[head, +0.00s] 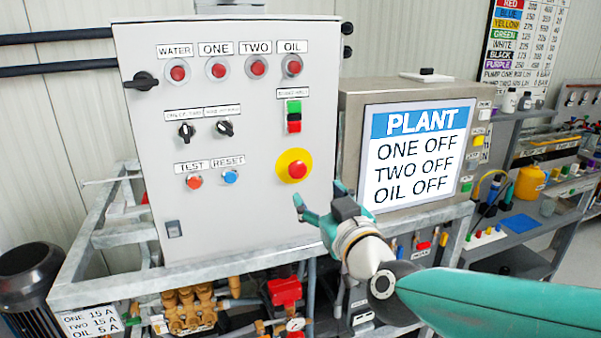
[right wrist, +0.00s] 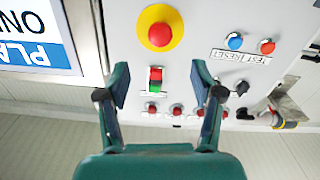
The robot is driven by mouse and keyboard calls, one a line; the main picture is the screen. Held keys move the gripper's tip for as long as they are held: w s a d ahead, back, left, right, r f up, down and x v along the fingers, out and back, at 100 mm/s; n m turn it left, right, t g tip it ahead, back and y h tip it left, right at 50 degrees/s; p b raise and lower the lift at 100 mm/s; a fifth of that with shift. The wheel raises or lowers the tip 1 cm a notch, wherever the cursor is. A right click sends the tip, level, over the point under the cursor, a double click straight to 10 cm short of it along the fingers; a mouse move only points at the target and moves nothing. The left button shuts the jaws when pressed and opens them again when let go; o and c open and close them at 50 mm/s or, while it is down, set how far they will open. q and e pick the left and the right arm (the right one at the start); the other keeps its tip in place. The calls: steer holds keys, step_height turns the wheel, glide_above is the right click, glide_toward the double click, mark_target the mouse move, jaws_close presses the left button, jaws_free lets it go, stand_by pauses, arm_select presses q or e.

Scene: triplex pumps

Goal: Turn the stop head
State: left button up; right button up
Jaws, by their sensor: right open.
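The stop head is a red mushroom button (head: 297,169) on a yellow round plate, low on the right side of the grey control cabinet (head: 240,130). In the right wrist view the red head (right wrist: 159,34) shows near the top, beyond and between the fingertips. My right gripper (head: 318,203) is just below and right of the stop head in the head view, apart from it. It is open and empty; its two fingers (right wrist: 160,85) are spread wide in the right wrist view. My left gripper is not in view.
A green and red switch (head: 294,117) sits above the stop head. Test (head: 194,182) and reset (head: 231,177) buttons are to its left. A screen reading PLANT (head: 417,150) stands close on the right. Pipes and a red valve part (head: 285,291) lie below.

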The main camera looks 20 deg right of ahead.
mark_target(299, 172)
steer(key=w+p, duration=0.1)
steer(key=w, duration=0.4)
steer(key=w+p, duration=0.1)
steer(key=w, duration=0.5)
steer(key=shift+a, duration=0.2)
steer(key=shift+s, duration=0.1)
